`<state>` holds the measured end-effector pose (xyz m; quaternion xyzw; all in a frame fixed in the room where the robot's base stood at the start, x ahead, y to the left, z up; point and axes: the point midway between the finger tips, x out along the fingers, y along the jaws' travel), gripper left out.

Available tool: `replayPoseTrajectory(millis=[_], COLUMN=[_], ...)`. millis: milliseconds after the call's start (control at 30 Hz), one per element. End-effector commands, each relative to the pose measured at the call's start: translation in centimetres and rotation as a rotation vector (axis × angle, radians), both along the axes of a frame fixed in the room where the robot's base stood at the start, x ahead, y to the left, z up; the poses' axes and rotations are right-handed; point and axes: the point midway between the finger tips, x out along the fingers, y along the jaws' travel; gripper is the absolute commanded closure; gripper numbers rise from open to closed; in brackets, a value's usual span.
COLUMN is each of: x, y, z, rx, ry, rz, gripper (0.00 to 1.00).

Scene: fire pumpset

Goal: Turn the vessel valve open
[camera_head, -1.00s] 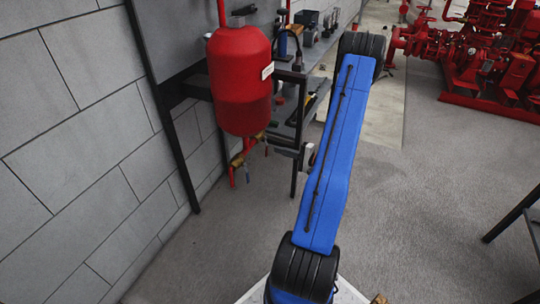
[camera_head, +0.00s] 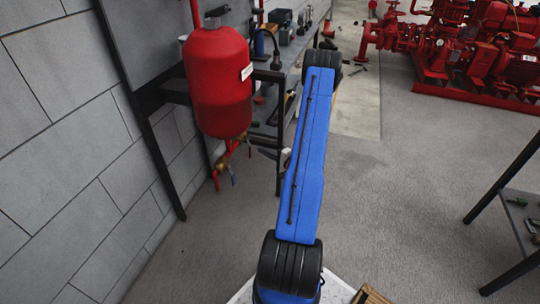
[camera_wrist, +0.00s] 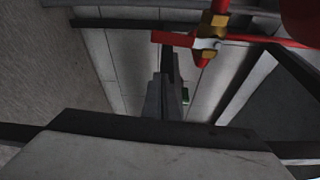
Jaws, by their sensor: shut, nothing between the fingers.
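The red vessel (camera_head: 217,85) hangs by the grey block wall in the head view. Beneath it, the brass valve (camera_head: 223,160) sits on a red pipe, with a small blue part hanging by it. In the wrist view the brass valve (camera_wrist: 212,28) is at the upper right, with a pale handle-like piece (camera_wrist: 206,43) across it and red pipe to its left. My gripper (camera_wrist: 160,82) is shut and empty. Its fingers appear below and left of the valve in the wrist view, apart from it. In the head view my arm hides most of the gripper.
A workbench (camera_head: 262,110) with tools stands behind the vessel. A black-framed table (camera_head: 510,205) is at the right edge. Red pump machinery (camera_head: 480,50) stands at the back right. The grey floor between them is clear.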

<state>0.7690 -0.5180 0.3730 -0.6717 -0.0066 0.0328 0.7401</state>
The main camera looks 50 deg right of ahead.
Motion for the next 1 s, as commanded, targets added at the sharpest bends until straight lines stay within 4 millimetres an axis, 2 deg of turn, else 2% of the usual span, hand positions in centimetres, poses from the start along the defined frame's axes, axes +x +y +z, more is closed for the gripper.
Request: replayPoseTrajectory(millis=[167,400,533,1000], x=[2.8,1.7,1.4,1.2], y=[0.2,2.8,3.5,3.8], z=[-0.1,0.2,0.3,0.3], rx=[0.000,0.003,0.002,0.003], ry=[-0.001,0.001,0.000,0.001], rz=[0.002,0.000,0.000,0.000], gripper=[1.00,1.00,1.00,1.00])
